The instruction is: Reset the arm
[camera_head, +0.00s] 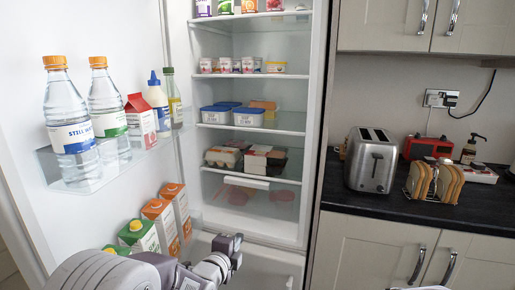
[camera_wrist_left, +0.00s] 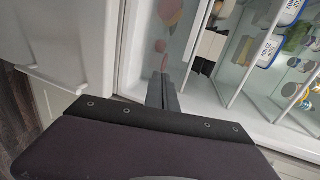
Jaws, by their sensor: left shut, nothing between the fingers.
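My left arm enters the head view from the bottom left, and its gripper (camera_head: 236,246) is in front of the lower part of the open fridge. In the left wrist view the two dark fingers of the left gripper (camera_wrist_left: 162,91) are together, with nothing between them. The fridge shelves (camera_wrist_left: 238,72) show beyond the fingers, apart from them.
The fridge door stands open at the left, with bottles (camera_head: 68,115) and cartons (camera_head: 160,222) in its racks. The shelves hold blue-lidded tubs (camera_head: 248,117) and an egg carton (camera_head: 222,157). A toaster (camera_head: 371,160) and toast rack (camera_head: 434,181) stand on the counter at right.

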